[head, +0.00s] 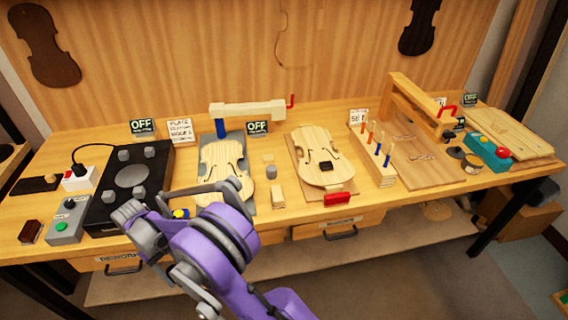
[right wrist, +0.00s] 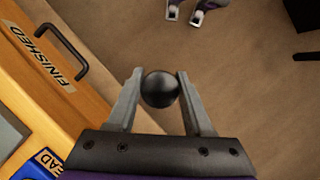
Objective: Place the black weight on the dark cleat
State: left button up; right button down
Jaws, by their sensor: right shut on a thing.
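The black weight (right wrist: 160,89) is a round, dark ball between the fingers of my right gripper (right wrist: 158,82) in the right wrist view. The gripper is shut on it, with floor behind and below. A small dark square, apparently the dark cleat (head: 327,166), lies on the pale violin plate (head: 312,148) right of centre on the bench. It looks uncovered. My left gripper cannot be made out in either view.
A second violin plate (head: 222,160) lies under a clamp bar (head: 260,110). A rack of coloured pegs (head: 381,168) stands right of the cleat's plate, and a red block (head: 338,199) sits at its front. A black hotplate (head: 128,190) is at left. The FINISHED drawer (right wrist: 45,55) shows at left in the wrist view.

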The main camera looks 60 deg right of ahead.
aim_at(327, 164)
jog(key=z, duration=1.45)
